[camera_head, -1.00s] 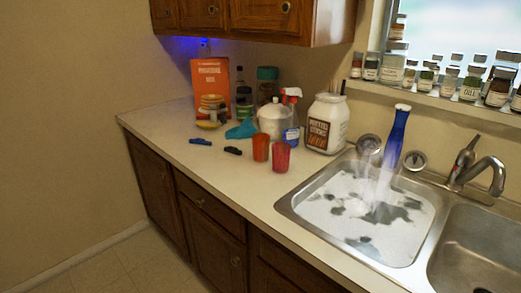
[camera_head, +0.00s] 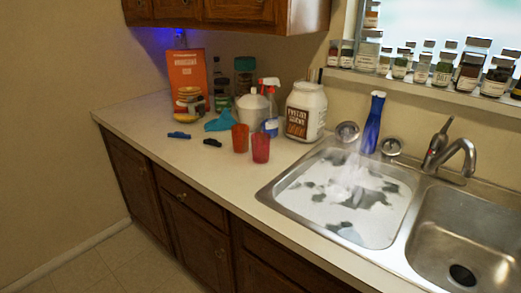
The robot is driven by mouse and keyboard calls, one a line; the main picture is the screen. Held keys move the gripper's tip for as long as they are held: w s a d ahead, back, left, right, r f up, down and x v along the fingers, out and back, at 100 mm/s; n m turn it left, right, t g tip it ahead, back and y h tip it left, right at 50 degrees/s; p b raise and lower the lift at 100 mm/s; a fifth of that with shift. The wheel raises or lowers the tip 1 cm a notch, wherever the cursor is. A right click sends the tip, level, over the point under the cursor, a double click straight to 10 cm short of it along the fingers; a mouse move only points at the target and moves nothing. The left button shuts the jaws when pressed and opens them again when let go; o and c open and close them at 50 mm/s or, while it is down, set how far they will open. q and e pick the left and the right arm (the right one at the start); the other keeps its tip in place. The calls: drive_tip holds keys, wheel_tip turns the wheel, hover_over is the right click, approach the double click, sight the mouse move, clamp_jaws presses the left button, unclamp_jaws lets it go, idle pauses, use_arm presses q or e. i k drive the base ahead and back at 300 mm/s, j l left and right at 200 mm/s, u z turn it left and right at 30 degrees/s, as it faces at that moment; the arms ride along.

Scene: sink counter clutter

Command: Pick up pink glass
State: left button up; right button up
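Two translucent glasses stand upright on the counter (camera_head: 205,165), left of the sink. The pinkish-red glass (camera_head: 261,148) is the nearer and further right one. An orange-red glass (camera_head: 240,138) stands close to its left and slightly behind it. Neither of my grippers shows in the head view, so I cannot see whether they are open or shut.
The sink's left basin (camera_head: 345,195) holds suds and dark patches; the right basin (camera_head: 468,240) is empty. Behind the glasses are a spray bottle (camera_head: 270,105) and a large white jar (camera_head: 305,110). The counter in front is clear. Wooden cabinets (camera_head: 235,14) hang above.

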sight(261, 148)
drive_tip(key=i+j+z, duration=0.3)
drive_tip(key=j, duration=0.45)
drive_tip(key=i+j+z, duration=0.15)
drive_tip(key=i+j, duration=0.15)
drive_tip(key=j, duration=0.1)
